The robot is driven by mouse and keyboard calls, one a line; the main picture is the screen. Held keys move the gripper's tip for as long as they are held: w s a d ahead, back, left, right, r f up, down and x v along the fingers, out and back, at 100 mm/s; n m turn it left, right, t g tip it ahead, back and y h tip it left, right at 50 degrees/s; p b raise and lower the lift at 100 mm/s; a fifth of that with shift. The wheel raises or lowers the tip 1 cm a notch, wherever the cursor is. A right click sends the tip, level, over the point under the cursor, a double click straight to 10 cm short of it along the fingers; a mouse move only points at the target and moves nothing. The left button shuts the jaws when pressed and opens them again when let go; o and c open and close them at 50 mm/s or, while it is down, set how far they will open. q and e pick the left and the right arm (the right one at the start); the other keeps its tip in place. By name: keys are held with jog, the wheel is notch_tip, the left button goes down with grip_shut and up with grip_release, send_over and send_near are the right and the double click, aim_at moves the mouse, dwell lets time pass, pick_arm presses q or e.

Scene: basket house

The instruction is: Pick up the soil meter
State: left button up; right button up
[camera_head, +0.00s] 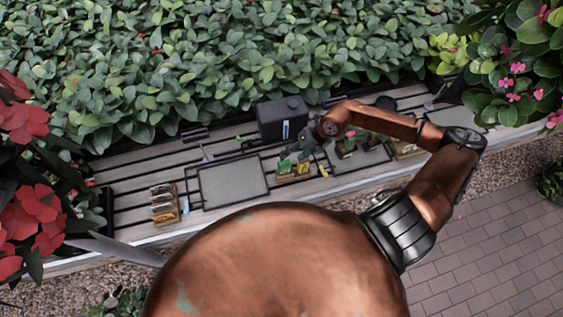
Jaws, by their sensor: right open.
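I cannot single out the soil meter for sure at this size. Small green-topped items (284,166) stand in a little wooden holder on the slatted bench, and a thin yellow item (322,170) is just right of them. My right arm reaches in from the right, and its gripper (312,141) is over the bench, just right of the dark box and above the green-topped items in the picture. It is open; its fingers are small and dark, and I see nothing held. My left gripper is not in view.
A dark box (283,119) stands at the back of the bench. A grey tray (232,182) lies left of the holder. A wooden rack (164,204) of packets is at the left end. Dense green hedge (220,60) lines the back; red flowers (35,215) crowd the left.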

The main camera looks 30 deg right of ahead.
aim_at(286, 163)
jog(key=x, duration=0.2)
jog(key=p+x, duration=0.1)
jog(key=x, duration=0.3)
jog(key=shift+w+d+f+p, duration=0.15)
jog(key=shift+f+p, duration=0.15)
jog(key=shift+f, duration=0.55)
jog(key=shift+c, duration=0.2)
jog(key=shift+c, duration=0.8)
jog(key=c, duration=0.8)
